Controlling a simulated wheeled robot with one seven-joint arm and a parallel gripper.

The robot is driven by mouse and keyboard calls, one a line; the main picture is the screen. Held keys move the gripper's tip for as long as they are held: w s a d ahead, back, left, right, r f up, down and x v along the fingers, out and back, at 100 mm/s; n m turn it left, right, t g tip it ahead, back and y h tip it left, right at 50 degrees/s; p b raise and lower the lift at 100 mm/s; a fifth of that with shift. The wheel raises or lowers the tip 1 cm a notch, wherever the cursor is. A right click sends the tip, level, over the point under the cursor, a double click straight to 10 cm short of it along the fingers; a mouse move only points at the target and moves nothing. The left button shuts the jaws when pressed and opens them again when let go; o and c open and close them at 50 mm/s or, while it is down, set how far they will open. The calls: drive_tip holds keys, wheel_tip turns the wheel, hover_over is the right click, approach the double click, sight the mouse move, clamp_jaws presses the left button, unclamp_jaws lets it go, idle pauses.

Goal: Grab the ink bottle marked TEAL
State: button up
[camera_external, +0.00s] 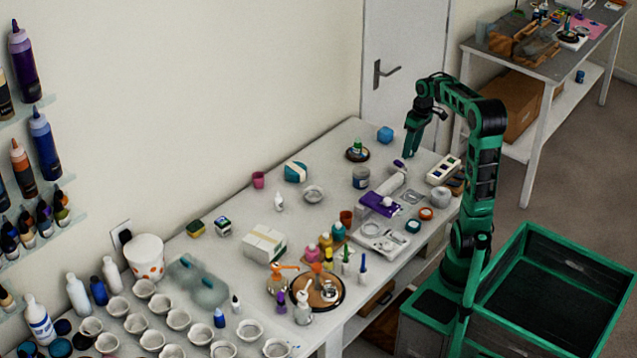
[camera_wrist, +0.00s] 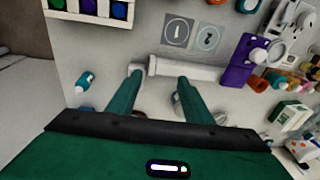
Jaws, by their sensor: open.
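A small bottle with a blue-teal body and a white end (camera_wrist: 85,80) lies or stands left of my gripper in the wrist view. Its label is too small to read, so I cannot confirm the word TEAL. My gripper (camera_wrist: 160,74) is open and empty, with its green fingers apart above the table. The fingertips point towards a white paper roll (camera_wrist: 190,72), and the small bottle is outside them. In the external view my gripper (camera_external: 409,153) hangs over the far right part of the table. I cannot surely match the bottle there.
A purple item (camera_wrist: 238,62) lies right of the roll. A tray of coloured pads (camera_wrist: 90,8) is at the top left, also seen externally (camera_external: 443,169). Bare table surrounds the small bottle.

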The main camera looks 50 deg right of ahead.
drive_tip(key=w+d+f+n+t+y, duration=0.1)
drive_tip(key=w+d+f+n+y, duration=0.15)
drive_tip(key=w+d, duration=0.35)
wheel_tip(320, 180, up, 4)
drive_tip(key=r+n+t+y, duration=0.1)
drive_tip(key=n+t+y, duration=0.5)
drive_tip(key=t, duration=0.2)
hover_over(414, 155)
drive_tip(key=s+d, duration=0.3)
drive_tip(key=d, duration=0.1)
drive_tip(key=shift+y, duration=0.25)
wheel_tip(414, 155, down, 12)
drive_tip(key=shift+w+d+r, duration=0.1)
drive_tip(key=shift+d, duration=0.05)
drive_tip(key=x, duration=0.5)
drive_tip(key=shift+f, duration=0.35)
drive_tip(key=shift+x, duration=2.9)
drive_tip(key=shift+f, duration=0.15)
drive_tip(key=c, duration=1.1)
